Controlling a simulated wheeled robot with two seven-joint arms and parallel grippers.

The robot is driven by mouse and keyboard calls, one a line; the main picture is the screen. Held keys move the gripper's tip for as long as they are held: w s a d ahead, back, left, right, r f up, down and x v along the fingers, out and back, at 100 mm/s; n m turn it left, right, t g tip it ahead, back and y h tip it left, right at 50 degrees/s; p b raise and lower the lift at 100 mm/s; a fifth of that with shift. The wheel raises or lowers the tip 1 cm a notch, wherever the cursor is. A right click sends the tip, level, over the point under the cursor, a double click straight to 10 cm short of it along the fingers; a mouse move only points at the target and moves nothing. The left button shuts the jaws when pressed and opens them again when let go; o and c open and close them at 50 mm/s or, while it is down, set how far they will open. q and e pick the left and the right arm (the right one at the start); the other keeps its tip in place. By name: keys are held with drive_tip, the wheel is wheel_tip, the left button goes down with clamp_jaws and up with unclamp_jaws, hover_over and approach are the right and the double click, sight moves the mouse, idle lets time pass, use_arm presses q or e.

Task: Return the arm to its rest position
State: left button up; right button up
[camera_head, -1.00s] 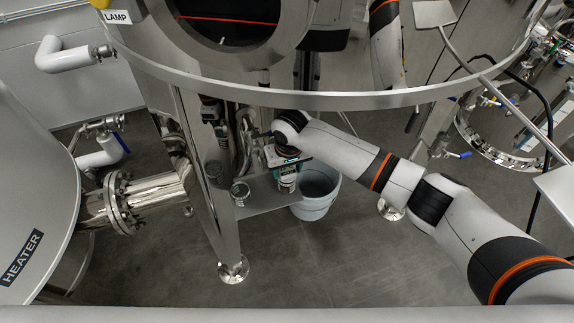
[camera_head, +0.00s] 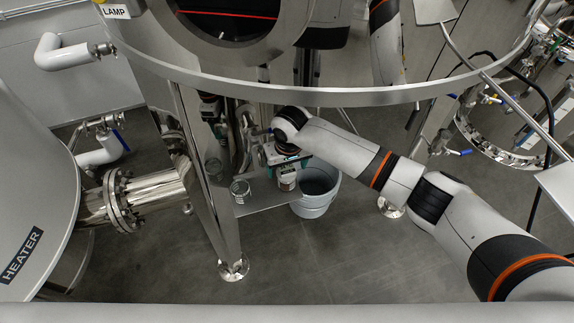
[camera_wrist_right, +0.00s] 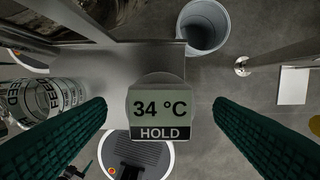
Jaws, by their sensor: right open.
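My right arm reaches in from the right in the head view, with its right gripper (camera_head: 282,163) low beside the tank legs, over the metal shelf (camera_head: 262,199). In the right wrist view the two green fingers are wide apart, on either side of a small display (camera_wrist_right: 161,112) reading 34 °C HOLD. Gaps show between the display and both fingers. In the head view a small pale cylinder (camera_head: 286,178) shows just under the gripper; I cannot tell whether it is the same thing. My left gripper is not in view.
A clear jar labelled FEED (camera_wrist_right: 45,98) stands left of the gripper in the wrist view. A grey bucket (camera_head: 318,192) stands beside the shelf. The steel tank leg (camera_head: 222,215) and tank ring (camera_head: 330,101) are close to the arm. Open floor lies in front.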

drive_tip(key=r, duration=0.7)
drive_tip(key=shift+s+d+r+b, duration=0.1)
drive_tip(key=shift+s+d+b, duration=0.05)
drive_tip(key=shift+s+b, duration=0.25)
drive_tip(key=s+d+f+y, duration=0.1)
drive_tip(key=s+f+y, duration=0.35)
drive_tip(key=s, duration=0.85)
drive_tip(key=s+d+m+t+h, duration=0.1)
drive_tip(key=s+d+h, duration=0.1)
drive_tip(key=s+d, duration=0.65)
drive_tip(key=s+d+m+t+h, duration=0.1)
drive_tip(key=s+d+h, duration=0.2)
drive_tip(key=s+d, duration=0.55)
wheel_tip(320, 180, down, 25)
drive_tip(key=w+d+g, duration=0.1)
drive_tip(key=w+d, duration=0.1)
drive_tip(key=w, duration=0.1)
drive_tip(key=s+d+f+g, duration=0.1)
drive_tip(key=s+d+f, duration=0.2)
drive_tip(key=s+f, duration=1.4)
drive_tip(key=shift+s+f+n, duration=0.3)
drive_tip(key=shift+f+n, duration=0.1)
drive_tip(key=shift+f, duration=0.15)
idle(0.3)
